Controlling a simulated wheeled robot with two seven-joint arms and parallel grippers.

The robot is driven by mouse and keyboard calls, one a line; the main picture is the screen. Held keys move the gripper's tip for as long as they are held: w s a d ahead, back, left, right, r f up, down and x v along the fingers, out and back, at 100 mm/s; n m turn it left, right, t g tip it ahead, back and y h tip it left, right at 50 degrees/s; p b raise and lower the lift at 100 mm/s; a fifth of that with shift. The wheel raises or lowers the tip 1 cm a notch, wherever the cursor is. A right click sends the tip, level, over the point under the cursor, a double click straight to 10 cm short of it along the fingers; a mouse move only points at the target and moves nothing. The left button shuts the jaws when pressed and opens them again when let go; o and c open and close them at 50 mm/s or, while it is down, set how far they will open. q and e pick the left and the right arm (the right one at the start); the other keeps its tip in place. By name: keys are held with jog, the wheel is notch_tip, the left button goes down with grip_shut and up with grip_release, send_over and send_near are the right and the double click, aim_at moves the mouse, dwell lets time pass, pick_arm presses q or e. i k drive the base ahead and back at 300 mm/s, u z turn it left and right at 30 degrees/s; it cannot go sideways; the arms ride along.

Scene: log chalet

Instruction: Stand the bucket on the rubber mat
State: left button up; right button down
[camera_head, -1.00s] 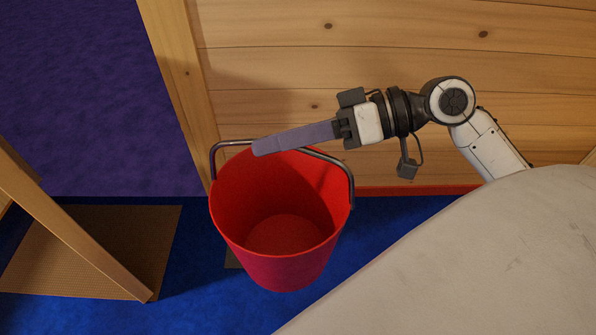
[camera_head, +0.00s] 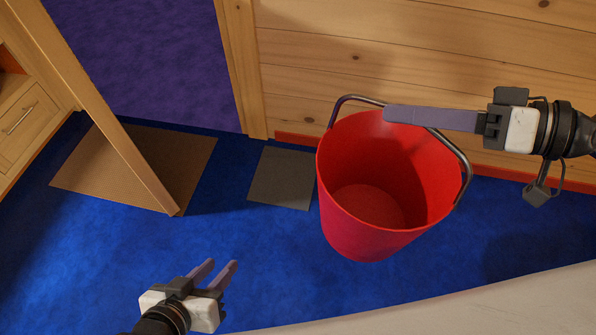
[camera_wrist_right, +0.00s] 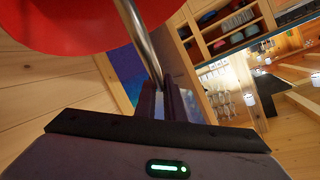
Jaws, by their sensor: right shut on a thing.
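The red bucket (camera_head: 362,222) hangs upright with its open top facing me in the head view. My right gripper (camera_head: 392,114) is shut on its raised metal handle; the wrist view shows the handle (camera_wrist_right: 140,40) running down between the fingers. A small dark grey mat (camera_head: 280,180), which looks like the rubber mat, lies flat on the blue floor, just left of the bucket. The bucket hides its right edge a little. The bucket seems to be above the floor, but its height is hard to tell. My left gripper (camera_head: 220,265) is open and empty at lower left.
A larger brown mat (camera_head: 180,160) lies further left, with a slanting wooden post (camera_head: 105,115) in front of it. A log wall (camera_head: 330,75) stands close behind the bucket and grey mat. A wooden drawer unit (camera_head: 25,120) is at far left. Blue floor (camera_head: 270,250) in front is clear.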

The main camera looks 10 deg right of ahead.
aim_at(285, 175)
jog(key=z, duration=0.2)
jog(key=i, duration=1.25)
jog(key=u, duration=0.65)
